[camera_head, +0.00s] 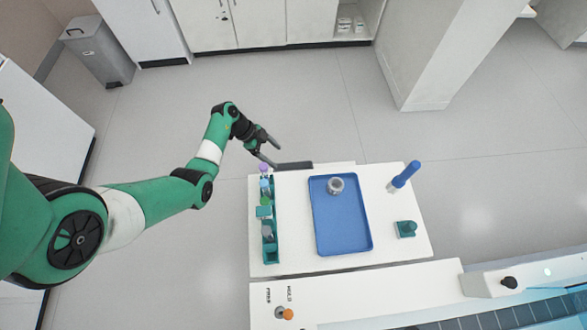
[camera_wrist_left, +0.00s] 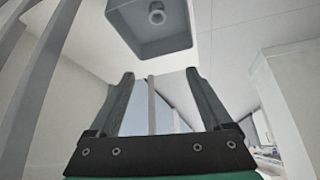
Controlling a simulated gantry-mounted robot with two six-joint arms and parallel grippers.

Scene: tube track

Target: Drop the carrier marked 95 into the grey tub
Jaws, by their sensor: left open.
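My left gripper (camera_head: 276,155) is open and empty, just past the table's far left corner. A grey round carrier (camera_head: 336,185) stands on the blue tray (camera_head: 343,232). I cannot read 95 on either piece. My right gripper is not in view.
A teal rack (camera_head: 270,253) with several capped tubes runs along the table's left side. A blue-topped tube (camera_head: 405,174) stands at the right, with a teal block (camera_head: 406,229) in front of it. A panel with knobs (camera_head: 287,314) and a track (camera_head: 505,319) lie nearest.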

